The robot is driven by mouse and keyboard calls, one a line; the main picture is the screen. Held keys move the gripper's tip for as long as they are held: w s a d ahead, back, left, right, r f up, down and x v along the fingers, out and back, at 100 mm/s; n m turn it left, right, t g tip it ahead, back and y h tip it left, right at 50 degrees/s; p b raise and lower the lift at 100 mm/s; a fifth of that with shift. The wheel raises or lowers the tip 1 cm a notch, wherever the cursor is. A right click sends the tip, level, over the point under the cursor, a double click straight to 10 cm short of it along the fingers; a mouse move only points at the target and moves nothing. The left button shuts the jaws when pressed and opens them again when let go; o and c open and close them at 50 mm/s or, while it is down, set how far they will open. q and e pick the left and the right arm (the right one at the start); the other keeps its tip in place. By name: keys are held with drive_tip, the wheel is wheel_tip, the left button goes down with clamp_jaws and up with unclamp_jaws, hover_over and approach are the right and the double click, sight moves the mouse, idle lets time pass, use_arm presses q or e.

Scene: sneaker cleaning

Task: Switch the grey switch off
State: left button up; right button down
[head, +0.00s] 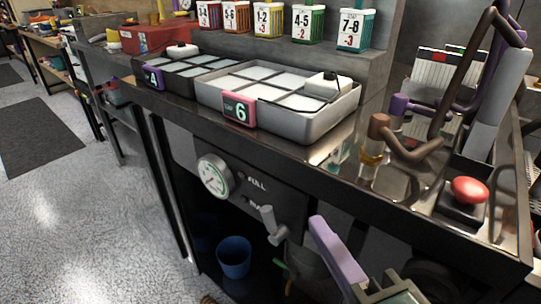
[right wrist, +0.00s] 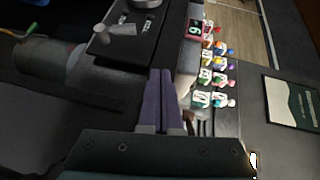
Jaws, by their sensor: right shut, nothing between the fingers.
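The grey switch (head: 272,226) is a small lever on the dark front panel under the counter, below and right of a round gauge (head: 214,176). Its handle slants down in the head view. It also shows in the right wrist view (right wrist: 115,30), up and left of my fingers. My right gripper (head: 322,222) has purple fingers and is shut and empty. It is right of the switch in the head view, with a gap between them in the picture. In the right wrist view its fingers (right wrist: 167,75) lie together. My left gripper is not in view.
The counter edge runs above the panel. On it stand a grey tray (head: 300,128) labelled 6 and a red button (head: 469,190). A brown pipe (head: 445,100) rises at the right. A blue bucket (head: 234,257) sits below the panel. Open floor lies at the left.

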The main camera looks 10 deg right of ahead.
drive_tip(key=shift+s+r, duration=0.25)
drive_tip(key=shift+s, duration=0.3)
drive_tip(key=shift+s+r, duration=0.2)
drive_tip(key=shift+s, duration=0.35)
wheel_tip(320, 180, up, 7)
drive_tip(key=s+a+n+g+y+p, duration=0.25)
drive_tip(key=n+g+p, duration=0.35)
drive_tip(key=n+p, duration=0.4)
drive_tip(key=s+d+r+n+g+h+p, duration=0.4)
drive_tip(key=s+d+r+n+g+p, duration=0.3)
drive_tip(key=s+d, duration=0.25)
wheel_tip(320, 180, up, 37)
drive_tip(key=s+n+p, duration=0.1)
drive_tip(key=p, duration=3.5)
drive_tip(key=shift+f+y, duration=0.1)
drive_tip(key=shift+y, duration=0.15)
